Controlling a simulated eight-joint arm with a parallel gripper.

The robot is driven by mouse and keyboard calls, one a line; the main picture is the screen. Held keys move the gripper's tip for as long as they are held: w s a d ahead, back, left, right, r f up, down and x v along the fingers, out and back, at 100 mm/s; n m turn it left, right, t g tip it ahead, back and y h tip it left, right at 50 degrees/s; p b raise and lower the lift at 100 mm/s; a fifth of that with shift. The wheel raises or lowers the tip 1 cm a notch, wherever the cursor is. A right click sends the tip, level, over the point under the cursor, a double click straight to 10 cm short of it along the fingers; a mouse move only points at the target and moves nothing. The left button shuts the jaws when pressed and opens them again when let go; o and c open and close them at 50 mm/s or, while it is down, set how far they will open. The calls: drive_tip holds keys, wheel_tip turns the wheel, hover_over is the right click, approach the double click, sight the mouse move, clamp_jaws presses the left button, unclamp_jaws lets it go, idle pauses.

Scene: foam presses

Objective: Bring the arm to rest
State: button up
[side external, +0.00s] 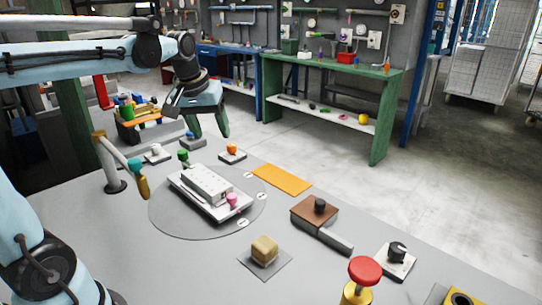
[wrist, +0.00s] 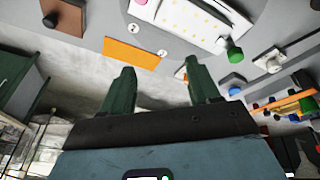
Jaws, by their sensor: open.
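My gripper (side external: 210,134) hangs in the air near the back of the grey table (side external: 90,220), with its green fingers pointing downward. In the wrist view my gripper (wrist: 160,74) shows two green fingers spread wide apart with nothing between them. It touches nothing that I can see. The white fixture (side external: 180,181) with a pale block on it stands on a round grey disc (side external: 165,222), in front of my gripper. The fixture also shows in the wrist view (wrist: 200,18).
An orange pad (side external: 282,180), brown press block (side external: 312,212), foam cube (side external: 264,250), black dial (side external: 397,250) and red button (side external: 364,270) lie to the right. A post with a hanging lever (side external: 115,172) stands left. Small orange (side external: 233,149) and blue (side external: 191,141) buttons sit below my gripper.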

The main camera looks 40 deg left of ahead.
drive_tip(key=s+d+f+m+t, duration=0.1)
drive_tip(key=s+d+f+m, duration=0.2)
drive_tip(key=d, duration=0.3)
drive_tip(key=s+d+f+m+t+h, duration=0.1)
drive_tip(key=s+d+f+m+t, duration=0.1)
drive_tip(key=s+d+f+m, duration=0.2)
drive_tip(key=shift+s+d+f+t, duration=0.35)
drive_tip(key=shift+s+d, duration=0.4)
drive_tip(key=shift+d, duration=0.4)
